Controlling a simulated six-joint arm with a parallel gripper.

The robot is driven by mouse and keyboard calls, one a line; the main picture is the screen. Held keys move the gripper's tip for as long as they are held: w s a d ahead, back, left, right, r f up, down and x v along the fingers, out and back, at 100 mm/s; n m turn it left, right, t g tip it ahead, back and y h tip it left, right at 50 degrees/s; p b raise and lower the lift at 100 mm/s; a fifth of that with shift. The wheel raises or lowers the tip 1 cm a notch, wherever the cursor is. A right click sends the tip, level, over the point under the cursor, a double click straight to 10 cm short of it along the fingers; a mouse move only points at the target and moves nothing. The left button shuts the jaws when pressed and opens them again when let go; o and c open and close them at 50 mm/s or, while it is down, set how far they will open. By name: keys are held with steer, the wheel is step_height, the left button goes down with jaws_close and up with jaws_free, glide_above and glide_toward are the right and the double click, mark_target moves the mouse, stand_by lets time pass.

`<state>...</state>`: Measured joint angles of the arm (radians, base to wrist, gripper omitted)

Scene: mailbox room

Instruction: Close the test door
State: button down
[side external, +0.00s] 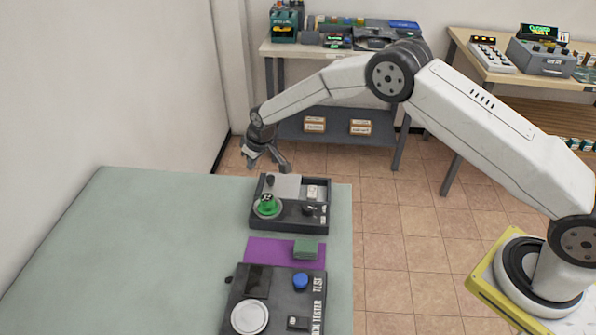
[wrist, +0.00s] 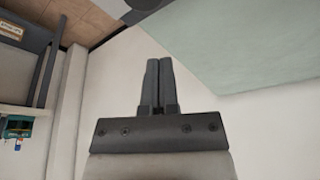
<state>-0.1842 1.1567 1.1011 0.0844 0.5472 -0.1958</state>
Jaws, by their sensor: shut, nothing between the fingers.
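The tester (side external: 277,305) is a dark box at the front edge of the picture in the side view, lettered TEST and TESTER. It carries a dark rectangular panel (side external: 258,281), a white round disc (side external: 249,317) and a blue knob (side external: 300,281). I cannot tell which part is the test door, or whether it is open. My gripper (side external: 280,162) is above the table's far edge, behind the dark tray and well away from the tester. In the wrist view my gripper's fingers (wrist: 160,62) are together and empty. The tester is not identifiable there.
A dark tray (side external: 258,220) with a green round part (side external: 267,205) lies between my gripper and the tester. A purple mat (side external: 265,250) with a green block (side external: 305,249) lies beyond the tester. The green table's (side external: 130,250) left side is clear. A wall stands at left.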

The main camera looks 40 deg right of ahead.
mark_target(292, 182)
steer(key=shift+w+f, duration=0.1)
steer(key=shift+f, duration=0.4)
steer(key=shift+s+d, duration=0.3)
steer(key=shift+s, duration=0.6)
steer(key=shift+s+d, duration=0.3)
steer(key=shift+s, duration=0.6)
steer(key=shift+s, duration=0.1)
steer(key=shift+s+d, duration=3.05)
steer(key=shift+d, duration=0.05)
steer(key=shift+f, duration=0.1)
